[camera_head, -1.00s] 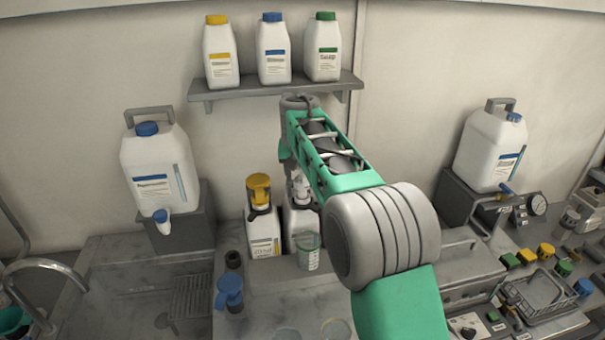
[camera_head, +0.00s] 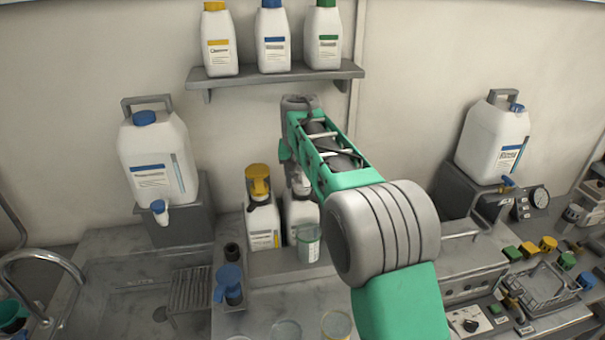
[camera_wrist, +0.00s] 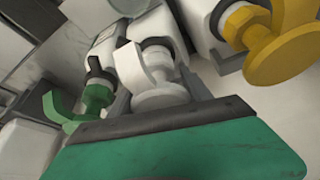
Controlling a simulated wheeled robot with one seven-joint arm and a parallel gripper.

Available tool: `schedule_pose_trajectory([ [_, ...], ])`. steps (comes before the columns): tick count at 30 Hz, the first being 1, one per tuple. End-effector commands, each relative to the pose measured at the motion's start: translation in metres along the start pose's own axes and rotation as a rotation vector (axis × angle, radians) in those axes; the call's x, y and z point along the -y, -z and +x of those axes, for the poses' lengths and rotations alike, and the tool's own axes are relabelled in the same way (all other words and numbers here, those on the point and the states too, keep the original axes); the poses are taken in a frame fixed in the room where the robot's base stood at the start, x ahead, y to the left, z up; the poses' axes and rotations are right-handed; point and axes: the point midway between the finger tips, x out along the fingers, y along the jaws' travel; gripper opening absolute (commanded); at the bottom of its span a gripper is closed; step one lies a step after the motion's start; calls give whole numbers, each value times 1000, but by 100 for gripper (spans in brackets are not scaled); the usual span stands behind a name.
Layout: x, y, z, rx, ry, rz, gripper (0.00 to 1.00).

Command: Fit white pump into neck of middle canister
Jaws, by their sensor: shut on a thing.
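A white pump (camera_wrist: 146,72) is held in my gripper (camera_wrist: 158,92), whose dark fingers lie on either side of it in the wrist view. In the head view the white pump (camera_head: 302,184) shows only in part beside my green arm. It is upright above the middle canister (camera_head: 301,208), a white bottle between two others.
A canister with a yellow pump (camera_head: 258,182) stands close on the left; its yellow pump also shows in the wrist view (camera_wrist: 283,48). A green pump (camera_wrist: 93,97) is close on the other side. A clear beaker (camera_head: 309,243) stands in front of the middle canister.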

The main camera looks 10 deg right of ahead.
Motion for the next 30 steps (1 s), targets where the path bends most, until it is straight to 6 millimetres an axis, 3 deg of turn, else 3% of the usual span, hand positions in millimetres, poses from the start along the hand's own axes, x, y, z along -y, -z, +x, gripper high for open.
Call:
schedule_pose_trajectory([
  [3, 0, 0, -1, -1, 0, 0, 15],
  [4, 0, 0, -1, -1, 0, 0, 58],
  [13, 0, 0, -1, 0, 0, 0, 83],
  [23, 0, 0, -7, -2, 0, 0, 83],
  [30, 1, 0, -54, -3, 2, 0, 83],
])
